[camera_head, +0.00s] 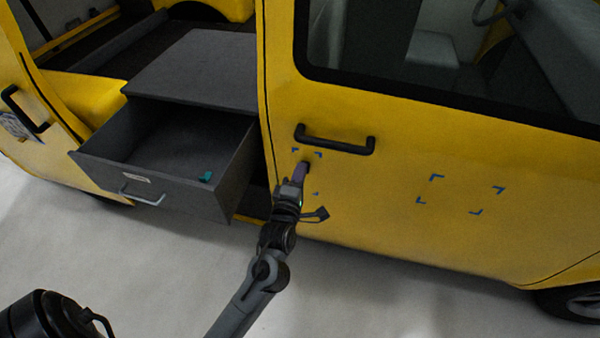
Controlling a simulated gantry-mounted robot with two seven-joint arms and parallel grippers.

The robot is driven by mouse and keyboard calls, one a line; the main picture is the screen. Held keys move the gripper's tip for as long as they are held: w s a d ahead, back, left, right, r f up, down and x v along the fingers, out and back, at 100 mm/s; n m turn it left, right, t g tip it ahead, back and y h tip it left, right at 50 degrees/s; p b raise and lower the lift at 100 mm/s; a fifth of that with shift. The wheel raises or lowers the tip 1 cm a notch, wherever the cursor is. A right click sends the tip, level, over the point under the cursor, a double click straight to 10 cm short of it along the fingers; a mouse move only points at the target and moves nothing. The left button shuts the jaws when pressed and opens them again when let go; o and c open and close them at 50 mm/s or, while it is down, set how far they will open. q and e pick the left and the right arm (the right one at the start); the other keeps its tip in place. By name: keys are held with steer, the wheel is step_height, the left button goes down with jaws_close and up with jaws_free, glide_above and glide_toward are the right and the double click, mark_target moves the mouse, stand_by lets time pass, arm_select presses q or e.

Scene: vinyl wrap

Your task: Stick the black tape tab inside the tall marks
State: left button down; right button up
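My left gripper (302,170) reaches up from below to the yellow van door, under the black door handle. Its fingertips are at the tall blue corner marks (318,155), inside their outline. A small dark piece (306,167) shows at the fingertips. It looks like the black tape tab, but I cannot tell whether it is gripped, touching the door or stuck to it. The gripper hides part of the marks; two upper corners and a lower right one show. A wider set of blue marks (497,190) is farther right on the door. My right gripper is not in view.
The black door handle (335,141) sticks out just above the tall marks. The yellow door (400,230) is clear between the two sets of marks.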

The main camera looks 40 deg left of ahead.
arm_select(q)
steer(key=shift+w+a, duration=0.2)
steer(key=shift+w, duration=0.1)
stand_by(0.4)
steer(key=shift+w+a, duration=0.1)
steer(key=shift+w, duration=0.2)
stand_by(0.3)
stand_by(0.9)
steer(key=shift+f, duration=0.1)
steer(key=c, duration=1.2)
jaws_free()
steer(key=shift+c, duration=0.2)
